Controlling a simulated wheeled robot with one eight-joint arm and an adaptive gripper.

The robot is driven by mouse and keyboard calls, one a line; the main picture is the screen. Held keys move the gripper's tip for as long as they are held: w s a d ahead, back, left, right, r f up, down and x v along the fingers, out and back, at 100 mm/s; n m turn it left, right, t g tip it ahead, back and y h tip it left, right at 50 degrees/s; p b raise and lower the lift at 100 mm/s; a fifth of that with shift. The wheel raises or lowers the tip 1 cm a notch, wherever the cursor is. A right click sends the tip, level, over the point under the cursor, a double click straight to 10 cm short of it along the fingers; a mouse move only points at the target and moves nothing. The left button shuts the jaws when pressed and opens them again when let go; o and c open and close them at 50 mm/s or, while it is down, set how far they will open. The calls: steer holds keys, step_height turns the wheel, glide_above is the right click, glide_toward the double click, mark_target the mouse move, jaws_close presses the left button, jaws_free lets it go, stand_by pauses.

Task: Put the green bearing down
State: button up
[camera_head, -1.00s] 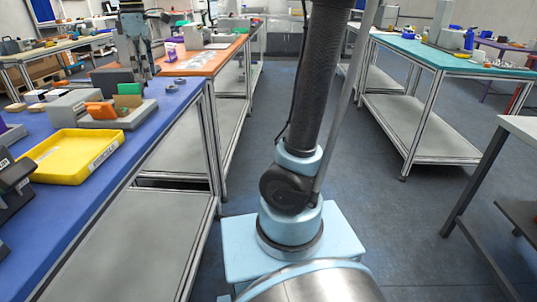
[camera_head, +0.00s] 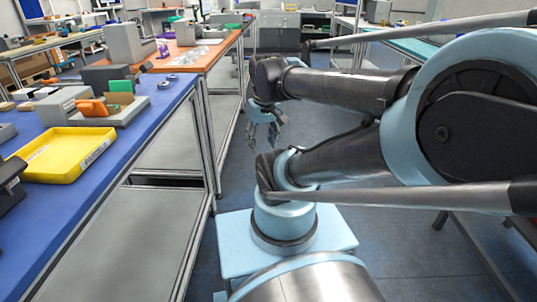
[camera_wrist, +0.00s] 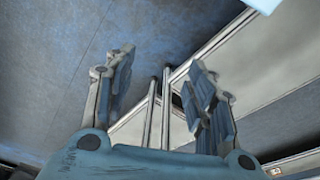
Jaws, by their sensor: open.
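My gripper (camera_head: 265,130) hangs over the aisle floor, to the right of the blue table (camera_head: 60,225) and apart from it. It also shows in the wrist view (camera_wrist: 160,85), where its two fingers stand wide apart. Only floor and table frame show between them; nothing is held. I cannot make out a green bearing in any view. A green block (camera_head: 120,86) stands in the grey fixture (camera_head: 132,112) on the blue table, beside an orange part (camera_head: 92,108). Small grey rings (camera_head: 166,82) lie at that table's far right corner.
An orange-topped table (camera_head: 205,58) stands beyond. A grey box (camera_head: 70,103) is beside the fixture. The aisle floor (camera_head: 228,170) is partly clear.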

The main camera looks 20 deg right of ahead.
steer(key=shift+m, duration=0.9)
steer(key=f, duration=0.1)
steer(key=s+d+f, duration=0.1)
steer(key=s+f, duration=0.1)
steer(key=f, duration=0.1)
steer(key=shift+s+d, duration=0.25)
steer(key=shift+d, duration=0.1)
steer(key=shift+w+f, duration=0.1)
steer(key=shift+w, duration=0.25)
steer(key=shift+c, duration=0.5)
steer(key=shift+w+f, duration=0.1)
steer(key=shift+w, duration=0.1)
steer(key=c, duration=0.3)
steer(key=shift+s+a, duration=0.1)
steer(key=shift+a, duration=0.05)
